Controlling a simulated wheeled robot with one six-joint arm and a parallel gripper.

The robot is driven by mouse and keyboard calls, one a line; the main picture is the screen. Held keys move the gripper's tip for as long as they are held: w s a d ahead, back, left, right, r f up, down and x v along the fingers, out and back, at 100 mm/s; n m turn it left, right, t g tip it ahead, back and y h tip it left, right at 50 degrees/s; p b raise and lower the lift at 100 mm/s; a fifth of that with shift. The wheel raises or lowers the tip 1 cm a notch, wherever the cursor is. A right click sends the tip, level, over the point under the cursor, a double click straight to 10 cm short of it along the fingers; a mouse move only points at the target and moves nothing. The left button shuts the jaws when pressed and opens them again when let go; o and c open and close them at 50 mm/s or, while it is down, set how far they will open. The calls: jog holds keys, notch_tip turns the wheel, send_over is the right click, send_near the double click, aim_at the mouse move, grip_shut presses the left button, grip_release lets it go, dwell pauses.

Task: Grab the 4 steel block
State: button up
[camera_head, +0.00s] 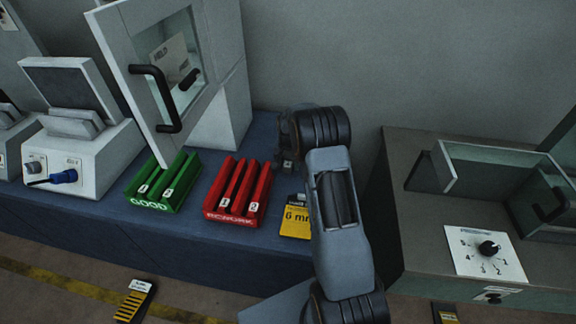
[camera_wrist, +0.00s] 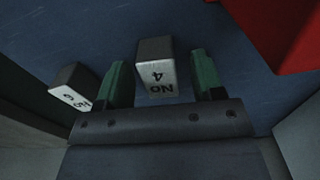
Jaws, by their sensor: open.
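The steel block marked "No 4" (camera_wrist: 156,68) stands on the blue bench top in the wrist view, its white label facing the camera upside down. My gripper (camera_wrist: 161,78) is open, with one green finger on each side of this block. A narrow gap shows on both sides, so the fingers do not seem to touch it. In the head view my gripper (camera_head: 288,148) is low over the bench, right of the red tray, partly hidden by my arm. A small grey block (camera_head: 288,166) shows just below it there; its label is too small to read.
A second labelled block (camera_wrist: 73,88) stands close outside the left finger. The red tray (camera_head: 238,217) and green tray (camera_head: 165,207) lie to the left, near an open-doored cabinet (camera_head: 140,75). A yellow "6 mm" card (camera_head: 296,219) lies in front.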

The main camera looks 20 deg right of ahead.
jog(key=c, duration=1.1)
jog(key=shift+r, duration=0.15)
